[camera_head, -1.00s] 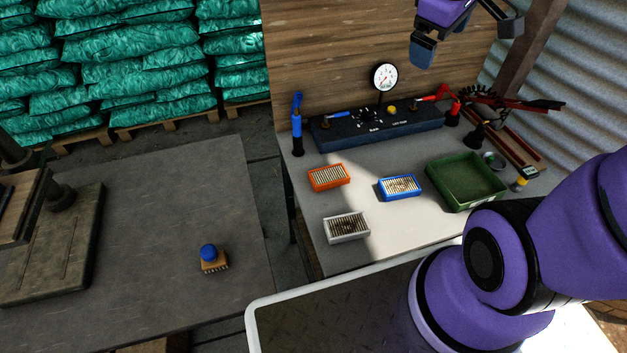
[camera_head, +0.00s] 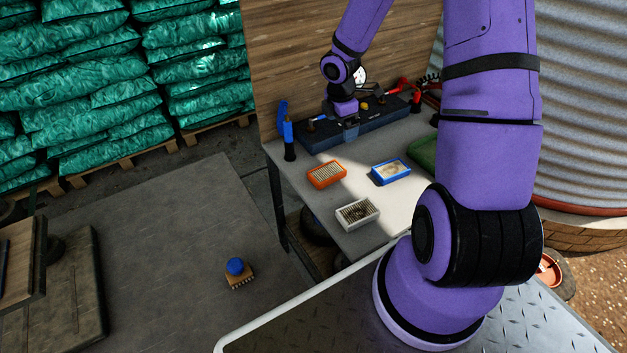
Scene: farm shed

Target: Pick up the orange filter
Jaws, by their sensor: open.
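The orange filter (camera_head: 326,174) is a flat rectangular block with an orange frame and pale pleats. It lies on the grey bench near its left edge, fully in view. My gripper (camera_head: 350,132) hangs above the bench, behind and to the right of the orange filter, in front of the dark test panel. It is apart from the filter. The jaws are small here and partly merge with the panel behind, and nothing shows held between them.
A blue filter (camera_head: 390,171) and a white filter (camera_head: 357,213) lie close by on the bench (camera_head: 294,170). A blue-handled tool (camera_head: 286,130) stands at the back left. The dark panel (camera_head: 383,115) runs along the back. My arm partly hides a green tray (camera_head: 424,152).

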